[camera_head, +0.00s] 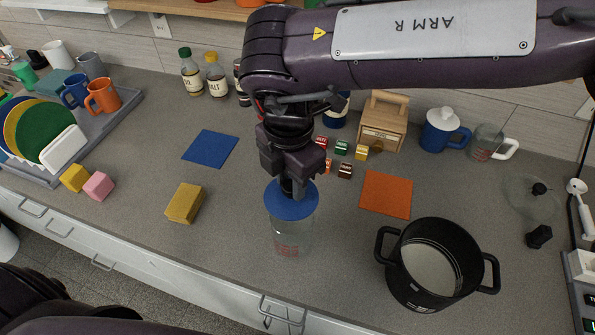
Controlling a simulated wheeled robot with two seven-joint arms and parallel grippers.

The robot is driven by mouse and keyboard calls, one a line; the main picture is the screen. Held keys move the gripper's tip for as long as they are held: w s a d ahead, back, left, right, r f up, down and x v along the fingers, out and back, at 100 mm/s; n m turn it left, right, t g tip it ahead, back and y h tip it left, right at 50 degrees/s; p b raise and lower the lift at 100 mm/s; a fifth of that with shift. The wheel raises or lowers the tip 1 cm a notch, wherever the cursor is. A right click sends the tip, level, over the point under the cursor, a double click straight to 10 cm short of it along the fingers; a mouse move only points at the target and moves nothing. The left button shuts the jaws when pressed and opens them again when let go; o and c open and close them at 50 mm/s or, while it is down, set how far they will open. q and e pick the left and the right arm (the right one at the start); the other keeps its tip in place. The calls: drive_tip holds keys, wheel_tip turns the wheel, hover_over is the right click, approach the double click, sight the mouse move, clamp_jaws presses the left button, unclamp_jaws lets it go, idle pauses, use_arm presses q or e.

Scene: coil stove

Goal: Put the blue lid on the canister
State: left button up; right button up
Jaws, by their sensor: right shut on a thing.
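The blue lid (291,204) is a flat round disc in the middle of the counter view. My right gripper (292,190) points down from above and is shut on the top of the lid, at its knob, which the fingers mostly hide. The clear canister (288,237), with red print low on its side, stands upright directly below the lid. The lid covers the canister's mouth in this view, so I cannot tell whether the lid touches the rim or hovers just above it. My left gripper is not in view; dark parts of mine show at the lower left.
A black pot (436,262) stands at right, near the front. A yellow sponge (185,203) lies left of the canister, with a blue mat (210,149) behind it. An orange mat (386,194) and small boxes (345,170) lie behind right. The grey counter around the canister is clear.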

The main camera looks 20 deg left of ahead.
sight(291, 198)
drive_tip(key=shift+f+b, duration=1.7)
drive_tip(key=shift+f, duration=0.95)
drive_tip(key=shift+f+b, duration=0.15)
drive_tip(key=shift+b, duration=0.15)
drive_tip(key=o, duration=1.5)
drive_tip(key=shift+o, duration=0.2)
